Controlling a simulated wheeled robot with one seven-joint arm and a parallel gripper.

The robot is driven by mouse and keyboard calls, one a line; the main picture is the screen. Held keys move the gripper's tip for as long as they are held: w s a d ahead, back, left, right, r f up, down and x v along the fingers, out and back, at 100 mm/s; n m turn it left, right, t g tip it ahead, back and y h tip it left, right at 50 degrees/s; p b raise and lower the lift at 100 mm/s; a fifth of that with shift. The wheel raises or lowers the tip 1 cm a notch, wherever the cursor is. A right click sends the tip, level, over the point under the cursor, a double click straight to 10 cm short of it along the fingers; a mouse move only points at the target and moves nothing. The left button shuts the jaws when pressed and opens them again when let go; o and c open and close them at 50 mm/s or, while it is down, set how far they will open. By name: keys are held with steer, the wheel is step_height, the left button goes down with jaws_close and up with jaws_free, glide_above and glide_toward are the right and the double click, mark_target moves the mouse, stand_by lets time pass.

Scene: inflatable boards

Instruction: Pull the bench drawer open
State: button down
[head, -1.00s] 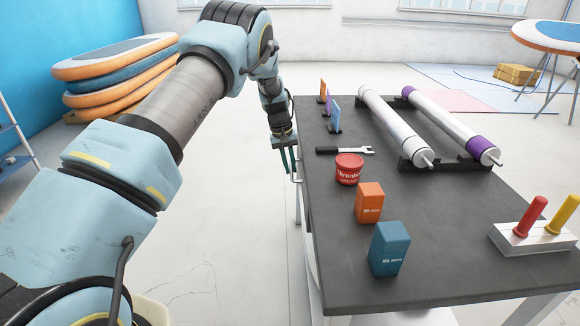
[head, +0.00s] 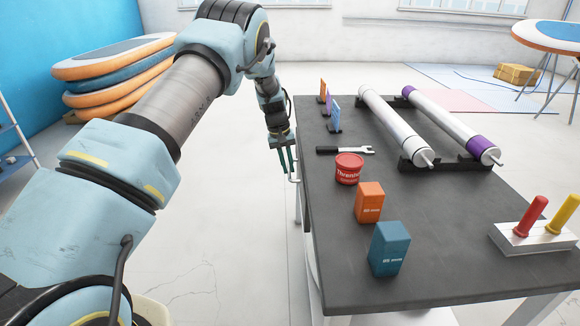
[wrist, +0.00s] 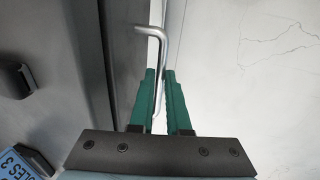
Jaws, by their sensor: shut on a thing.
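The dark-topped bench (head: 345,230) stands on the right in the head view. A metal bar handle (head: 294,179) sits at its left side, near the far end. My gripper (head: 288,168) is beside that edge with its green fingers pointing down at the handle. In the wrist view the bent handle (wrist: 150,33) runs down between the green fingers of my gripper (wrist: 161,73), which is shut on it. The drawer front is mostly hidden under the bench top and behind the fingers; I cannot tell how far the drawer stands out.
On the bench are a wrench (head: 345,150), a red tub (head: 349,168), an orange box (head: 369,202), a teal box (head: 388,248) and two rolls on stands (head: 450,125). Stacked boards (head: 115,70) lie at the back left. The floor left of the bench is clear.

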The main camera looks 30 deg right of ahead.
steer(key=w+a+b, duration=0.1)
steer(key=w+a, duration=0.4)
steer(key=a, duration=0.5)
steer(key=w+a+b, duration=0.1)
steer(key=w+a, duration=0.4)
steer(key=a, duration=0.6)
steer(key=shift+a, duration=0.15)
steer(key=c, duration=0.9)
jaws_free()
steer(key=r, duration=0.3)
steer(key=a+r+b, duration=0.1)
steer(key=r, duration=0.3)
steer(key=r+b, duration=0.1)
steer(key=r, duration=0.2)
steer(key=shift+w+a+r, duration=0.3)
steer(key=shift+w+a, duration=0.05)
steer(key=shift+a, duration=0.05)
